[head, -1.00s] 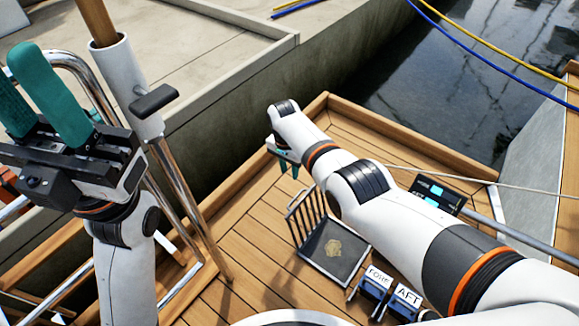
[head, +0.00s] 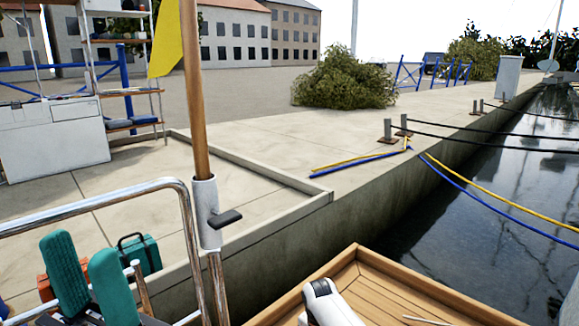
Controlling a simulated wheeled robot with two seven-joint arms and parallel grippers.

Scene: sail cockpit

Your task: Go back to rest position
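My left gripper (head: 80,247) is at the lower left of the head view. Its two teal fingers point up and stand apart, with nothing between them. It is in front of the chrome rail and overlaps the luggage behind in the picture. Of my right arm, only a white link with a black band shows at the bottom middle, over the wooden deck. My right gripper is out of the frame.
A chrome rail (head: 95,207) and a wooden pole (head: 194,90) in a white holder (head: 206,212) stand close by on the left. A teal case (head: 140,253) is behind the gripper. The wood-edged deck (head: 400,296), stone quay (head: 270,150) and water (head: 480,240) lie beyond.

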